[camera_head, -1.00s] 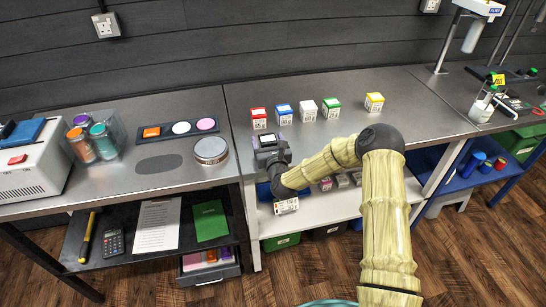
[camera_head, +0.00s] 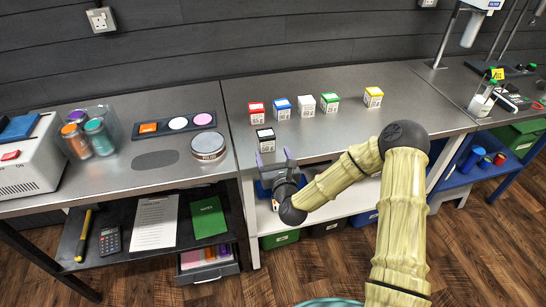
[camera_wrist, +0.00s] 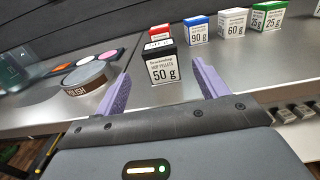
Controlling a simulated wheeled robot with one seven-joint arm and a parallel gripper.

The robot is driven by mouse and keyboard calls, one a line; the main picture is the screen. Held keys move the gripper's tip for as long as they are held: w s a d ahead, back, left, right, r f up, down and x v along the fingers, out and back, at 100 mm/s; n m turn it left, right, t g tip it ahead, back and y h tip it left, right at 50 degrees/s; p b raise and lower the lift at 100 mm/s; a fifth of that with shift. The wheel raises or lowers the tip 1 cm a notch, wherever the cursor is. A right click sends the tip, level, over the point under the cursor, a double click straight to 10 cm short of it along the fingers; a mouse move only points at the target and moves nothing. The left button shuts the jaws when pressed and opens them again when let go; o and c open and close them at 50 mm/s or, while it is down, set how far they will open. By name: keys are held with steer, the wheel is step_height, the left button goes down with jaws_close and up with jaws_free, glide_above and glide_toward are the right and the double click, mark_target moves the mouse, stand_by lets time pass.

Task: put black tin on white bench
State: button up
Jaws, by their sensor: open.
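The black tin (camera_head: 265,139), a small box with a black top and a white "50 g" label, stands upright on the grey metal top of the white-framed bench (camera_head: 345,128), near its front-left corner. In the wrist view the black tin (camera_wrist: 164,67) is straight ahead, its label facing me. My gripper (camera_head: 275,156) is open and empty just in front of the tin, at the bench's front edge. In the wrist view the purple fingers (camera_wrist: 161,73) are spread to either side of the tin, with gaps showing on both sides.
Red (camera_head: 257,112), blue (camera_head: 282,109), white (camera_head: 304,105), green (camera_head: 329,104) and yellow (camera_head: 373,98) tins stand behind. A round polish tin (camera_head: 208,146) is on the left-hand counter. The bench top right of the black tin is clear.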

stand_by(0.5)
steer(key=s+d+r+n+g+h, duration=0.2)
steer(key=s+d+n+g, duration=0.5)
steer(key=s+n, duration=0.6)
steer(key=s+d+r+n+g+h, duration=0.3)
steer(key=s+d+n+g, duration=0.4)
steer(key=n, duration=1.2)
steer(key=s+d+r, duration=0.1)
steer(key=s+d, duration=0.2)
steer(key=s, duration=0.3)
steer(key=shift+d+n+g, duration=0.2)
steer(key=shift+n+g, duration=0.2)
